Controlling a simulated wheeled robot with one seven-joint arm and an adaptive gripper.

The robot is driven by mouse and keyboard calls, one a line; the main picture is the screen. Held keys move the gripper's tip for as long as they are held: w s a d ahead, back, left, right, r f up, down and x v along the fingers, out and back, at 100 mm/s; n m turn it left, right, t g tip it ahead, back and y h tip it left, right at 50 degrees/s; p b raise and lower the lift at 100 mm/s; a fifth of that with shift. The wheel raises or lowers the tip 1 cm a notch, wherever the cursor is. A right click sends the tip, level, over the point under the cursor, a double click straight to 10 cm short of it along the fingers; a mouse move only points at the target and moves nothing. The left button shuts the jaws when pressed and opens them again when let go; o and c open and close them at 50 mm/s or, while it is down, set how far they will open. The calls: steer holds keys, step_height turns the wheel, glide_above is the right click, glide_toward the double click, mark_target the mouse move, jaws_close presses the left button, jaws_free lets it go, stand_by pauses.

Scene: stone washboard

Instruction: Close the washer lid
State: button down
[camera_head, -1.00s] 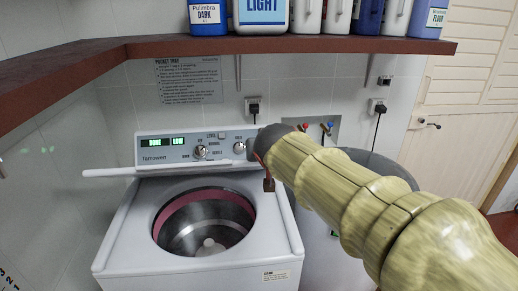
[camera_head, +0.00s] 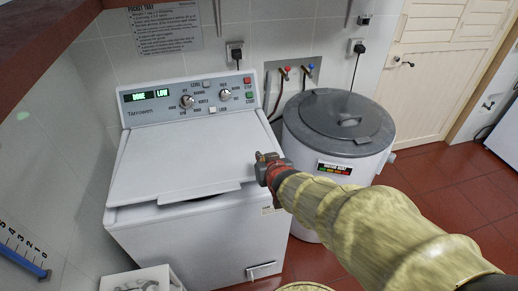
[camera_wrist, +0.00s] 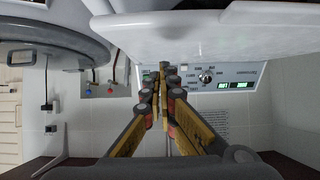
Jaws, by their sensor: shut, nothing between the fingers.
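The white washer (camera_head: 190,235) stands at centre left in the head view, its display and knobs on the back panel (camera_head: 190,98). Its lid (camera_head: 180,160) lies down over the tub opening, hiding the drum. My gripper (camera_head: 268,168) is at the lid's right front corner; contact is unclear. In the wrist view my gripper (camera_wrist: 165,75) has its fingers together and empty, with a white slab, likely the lid (camera_wrist: 200,30), close by.
A grey-lidded round drum (camera_head: 335,125) stands close to the right of the washer. A brown shelf (camera_head: 45,25) overhangs at the upper left. A white box (camera_head: 140,280) is at the front left. Red tiled floor is open at the right.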

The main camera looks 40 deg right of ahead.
step_height(320, 180, down, 8)
steer(key=s+b, duration=0.1)
steer(key=b, duration=0.4)
steer(key=shift+s+a, duration=0.35)
steer(key=shift+s, duration=0.05)
